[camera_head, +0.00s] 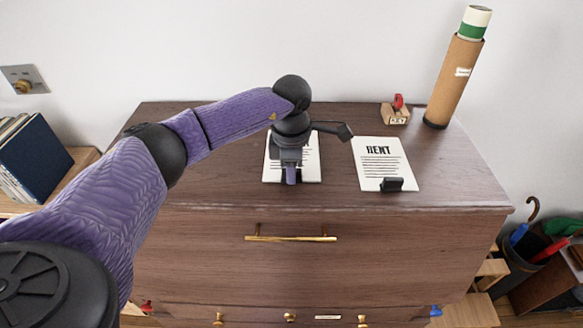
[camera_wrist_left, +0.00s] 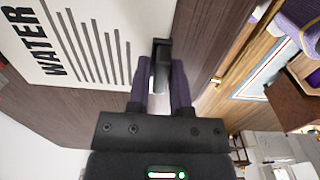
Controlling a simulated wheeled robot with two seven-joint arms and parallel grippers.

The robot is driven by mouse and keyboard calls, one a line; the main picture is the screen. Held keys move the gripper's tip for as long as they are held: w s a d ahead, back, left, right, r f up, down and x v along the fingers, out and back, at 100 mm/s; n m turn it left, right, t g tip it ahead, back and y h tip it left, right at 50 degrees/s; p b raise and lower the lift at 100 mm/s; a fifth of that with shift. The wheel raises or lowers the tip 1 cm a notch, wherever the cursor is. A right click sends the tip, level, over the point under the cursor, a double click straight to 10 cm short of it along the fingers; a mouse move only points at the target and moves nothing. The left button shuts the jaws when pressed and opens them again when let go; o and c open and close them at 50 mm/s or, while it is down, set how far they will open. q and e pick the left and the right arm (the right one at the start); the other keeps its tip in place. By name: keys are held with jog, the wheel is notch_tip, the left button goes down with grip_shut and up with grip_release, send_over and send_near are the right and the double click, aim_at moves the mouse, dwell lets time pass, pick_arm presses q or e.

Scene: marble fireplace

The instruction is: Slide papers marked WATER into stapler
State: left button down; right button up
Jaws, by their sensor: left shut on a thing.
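A white paper stack (camera_head: 310,160) lies on the dresser top, partly hidden under my left gripper (camera_head: 291,176). The left wrist view shows the word WATER on the paper (camera_wrist_left: 85,40). My left gripper points down at the stack's front edge. Its purple fingers (camera_wrist_left: 163,85) are shut on a small dark block (camera_wrist_left: 162,52) at the paper's edge; I cannot tell if this is the stapler. A similar black object (camera_head: 392,184) sits at the front edge of a sheet marked RENT (camera_head: 383,160), to the right. My right gripper is out of view.
Books (camera_head: 30,150) stand at the left. An umbrella bin (camera_head: 525,255) is at the right.

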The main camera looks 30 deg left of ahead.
pick_arm(q)
jog(key=shift+c, duration=2.3)
grip_release()
jog(key=shift+r, duration=0.2)
notch_tip(320, 180, up, 7)
jog(key=p, duration=0.5)
jog(key=shift+f+p, duration=0.1)
jog(key=shift+p, duration=0.25)
jog(key=shift+r+p, duration=0.35)
jog(key=shift+r, duration=0.15)
jog(key=shift+f, duration=0.1)
